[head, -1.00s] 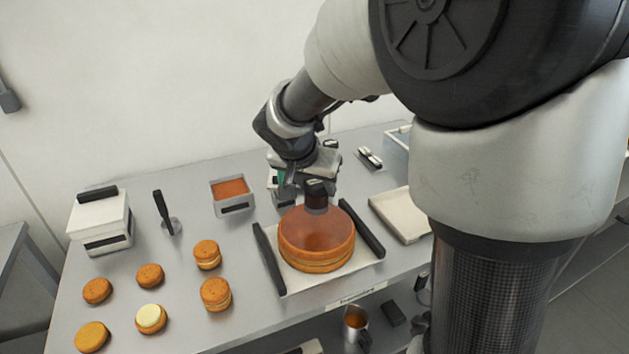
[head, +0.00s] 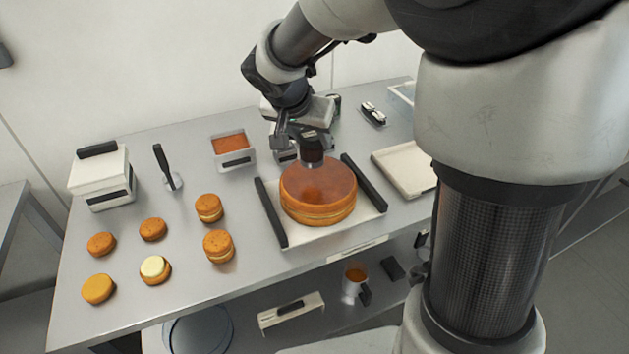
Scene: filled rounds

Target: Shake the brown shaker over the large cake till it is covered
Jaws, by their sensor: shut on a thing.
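The large cake (head: 318,198), round, layered and orange-brown, sits on a white tray (head: 296,238) with black handles on its left and right. Its top is an even reddish brown, with a darker patch near the middle that may be powder or shadow. My gripper (head: 306,138) is above the back part of the cake and is shut on the dark shaker (head: 312,154). The shaker's lower end shows just over the cake top. I cannot tell how large the gap is. The shaker's upper part is hidden by my gripper.
Several small round cakes (head: 217,246) stand at the left. An empty pale tray (head: 404,171) lies at the right. A lower shelf holds a jug (head: 354,284).

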